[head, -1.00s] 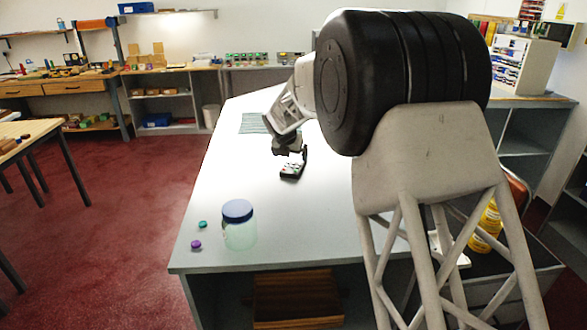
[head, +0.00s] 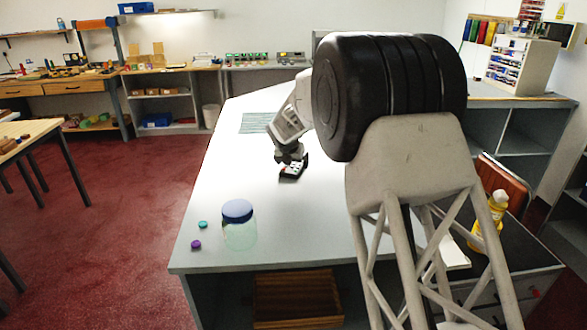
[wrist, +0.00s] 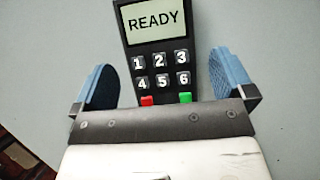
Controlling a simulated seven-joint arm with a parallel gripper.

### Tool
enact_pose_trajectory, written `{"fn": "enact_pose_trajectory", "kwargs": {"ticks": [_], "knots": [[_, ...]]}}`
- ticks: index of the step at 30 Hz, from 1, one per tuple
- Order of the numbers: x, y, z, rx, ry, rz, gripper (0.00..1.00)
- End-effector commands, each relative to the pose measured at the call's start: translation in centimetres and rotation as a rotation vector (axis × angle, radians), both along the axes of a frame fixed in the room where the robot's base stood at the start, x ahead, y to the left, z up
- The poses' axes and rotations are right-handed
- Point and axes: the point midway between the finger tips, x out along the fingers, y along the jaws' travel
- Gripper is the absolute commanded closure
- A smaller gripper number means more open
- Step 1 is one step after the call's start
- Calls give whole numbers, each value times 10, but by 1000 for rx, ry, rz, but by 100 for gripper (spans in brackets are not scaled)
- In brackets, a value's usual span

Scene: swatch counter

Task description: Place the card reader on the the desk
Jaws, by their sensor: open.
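The card reader (head: 293,172) is a small dark device lying on the pale counter top (head: 310,215), partly hidden by my gripper in the head view. In the wrist view the card reader (wrist: 155,62) shows a screen with "READY", number keys, and a red and a green button. My gripper (wrist: 163,78) is open, with one blue-padded finger on each side of the reader. A gap shows between each finger and the reader. In the head view my gripper (head: 291,160) is low over the counter at the reader.
A jar with a blue lid (head: 238,224) stands near the counter's front left, beside a teal cap (head: 202,224) and a purple cap (head: 196,244). A striped mat (head: 256,122) lies farther back. A yellow bottle (head: 488,222) stands at right. The counter's front middle is clear.

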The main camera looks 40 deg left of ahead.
Motion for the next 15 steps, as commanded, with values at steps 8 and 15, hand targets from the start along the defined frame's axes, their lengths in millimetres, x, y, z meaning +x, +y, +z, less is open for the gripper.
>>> {"fn": "enact_pose_trajectory", "kwargs": {"ticks": [8, 15], "knots": [[7, 3, -13, 0, 0, 0, 0], [8, 3, -14, 0, 0, 0, 0]]}}
